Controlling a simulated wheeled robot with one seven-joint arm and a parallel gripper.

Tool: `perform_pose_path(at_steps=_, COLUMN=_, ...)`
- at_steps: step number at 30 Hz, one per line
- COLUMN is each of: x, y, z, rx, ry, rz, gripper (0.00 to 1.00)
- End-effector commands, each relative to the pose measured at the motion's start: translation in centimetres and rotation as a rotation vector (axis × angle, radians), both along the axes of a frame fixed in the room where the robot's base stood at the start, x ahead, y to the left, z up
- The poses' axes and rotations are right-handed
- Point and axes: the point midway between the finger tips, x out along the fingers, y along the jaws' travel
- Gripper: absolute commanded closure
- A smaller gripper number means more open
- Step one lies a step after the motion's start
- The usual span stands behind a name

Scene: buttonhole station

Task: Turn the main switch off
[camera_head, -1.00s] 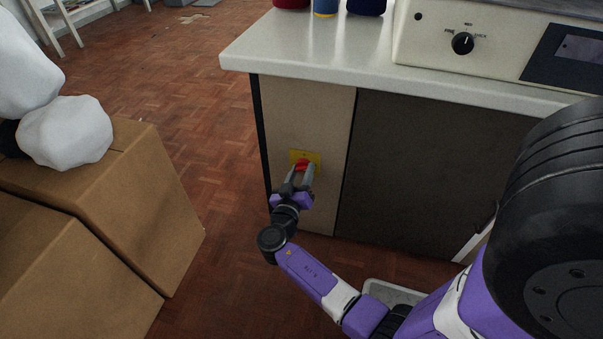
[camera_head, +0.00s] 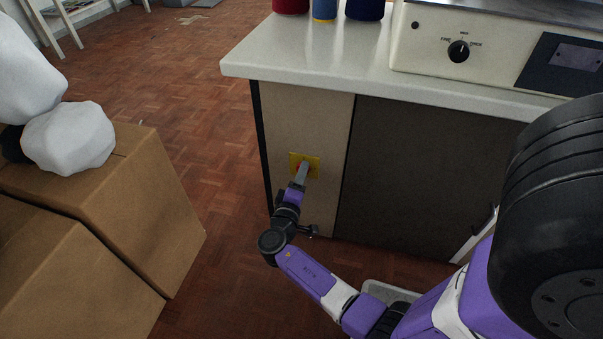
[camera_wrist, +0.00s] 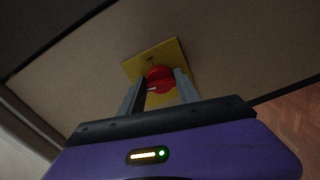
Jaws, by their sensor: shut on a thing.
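The main switch is a red rotary knob (camera_wrist: 159,79) on a yellow plate (camera_head: 313,160), set in the beige side panel of the counter. The plate also shows in the wrist view (camera_wrist: 173,57). My gripper (camera_head: 301,170) reaches up to the switch from below. In the wrist view my gripper (camera_wrist: 160,84) has one grey finger on each side of the red knob and is shut on it. The head view shows the fingers nearly edge-on, and they hide most of the knob. The lettering on the plate is too small to read.
The counter (camera_head: 300,65) carries a cream machine housing (camera_head: 425,50) with a black dial and several thread spools (camera_head: 324,8). Cardboard boxes (camera_head: 110,200) with white sacks (camera_head: 70,138) stand at the left. Wooden floor (camera_head: 190,90) lies open between boxes and counter.

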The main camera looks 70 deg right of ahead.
Motion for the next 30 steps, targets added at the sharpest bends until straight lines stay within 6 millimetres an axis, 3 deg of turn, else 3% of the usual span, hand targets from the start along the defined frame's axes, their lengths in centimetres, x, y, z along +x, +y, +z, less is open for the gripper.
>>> perform_pose_path(at_steps=12, x=0.05, y=0.11, z=0.01, rx=-0.015, ry=0.201, rz=0.002, gripper=1.0)
perform_pose_path(at_steps=29, x=0.05, y=0.11, z=-0.07, rx=-0.017, ry=0.234, rz=0.003, gripper=1.0)
perform_pose_path(at_steps=30, x=0.06, y=0.11, z=-0.07, rx=-0.017, ry=0.234, rz=0.003, gripper=0.59)
